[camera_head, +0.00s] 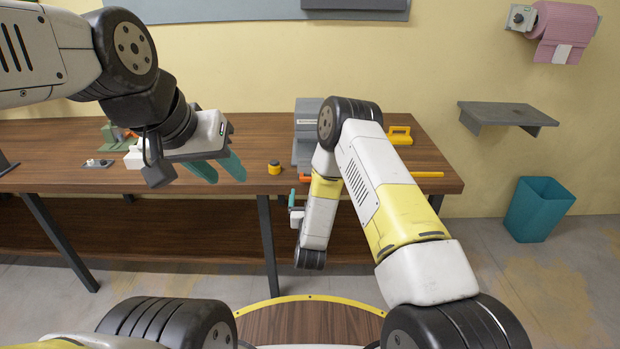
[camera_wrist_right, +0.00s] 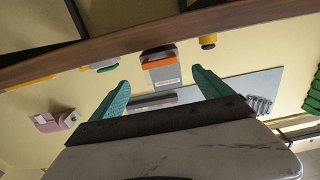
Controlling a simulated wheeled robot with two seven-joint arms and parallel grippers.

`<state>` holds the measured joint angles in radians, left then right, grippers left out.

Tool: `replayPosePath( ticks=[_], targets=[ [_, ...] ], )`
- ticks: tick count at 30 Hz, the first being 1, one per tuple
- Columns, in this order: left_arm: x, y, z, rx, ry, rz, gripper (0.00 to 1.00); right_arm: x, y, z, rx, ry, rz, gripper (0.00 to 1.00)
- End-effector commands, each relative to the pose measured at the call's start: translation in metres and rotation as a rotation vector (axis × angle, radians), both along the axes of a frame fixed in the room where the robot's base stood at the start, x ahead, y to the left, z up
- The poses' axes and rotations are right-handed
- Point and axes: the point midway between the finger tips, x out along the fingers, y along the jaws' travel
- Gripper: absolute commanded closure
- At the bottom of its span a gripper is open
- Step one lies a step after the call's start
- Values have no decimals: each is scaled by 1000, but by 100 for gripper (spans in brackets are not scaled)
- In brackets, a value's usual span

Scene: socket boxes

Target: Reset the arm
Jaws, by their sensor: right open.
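My left gripper (camera_head: 218,168) is at the left in the head view, in front of the table's front part. Its two teal fingers point down and to the right with a gap between them, and I see nothing held. My right arm is folded, with its forearm hanging down before the table. My right gripper (camera_head: 293,200) is mostly hidden in the head view; only a bit of teal shows. In the right wrist view my right gripper (camera_wrist_right: 163,90) has its teal fingers wide apart with nothing between them.
The wooden table (camera_head: 60,165) runs along the wall. A grey box (camera_head: 306,128), a yellow round button (camera_head: 274,167) and a yellow-handled object (camera_head: 399,135) are on it. A small grey plate (camera_head: 98,163) lies at left. A teal bin (camera_head: 540,208) stands at right below a shelf (camera_head: 508,115).

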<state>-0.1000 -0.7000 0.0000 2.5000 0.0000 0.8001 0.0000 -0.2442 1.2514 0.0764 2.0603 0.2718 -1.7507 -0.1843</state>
Motion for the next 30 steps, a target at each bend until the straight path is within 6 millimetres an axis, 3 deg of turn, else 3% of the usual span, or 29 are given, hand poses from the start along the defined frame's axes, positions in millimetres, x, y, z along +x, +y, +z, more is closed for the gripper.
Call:
replayPosePath(
  ticks=[5,11,16,23,30],
  targets=[
    [0,0,0,0,0,0,64,17,-2,28,24,34,14,11],
    [0,0,0,0,0,0,64,42,-11,98,77,161,66,11],
    [0,0,0,0,0,0,64,37,-22,159,107,284,115,11],
    [0,0,0,0,0,0,64,-6,-45,233,125,449,167,11],
    [0,0,0,0,0,0,64,-91,-76,290,121,627,201,11]
  ],
)
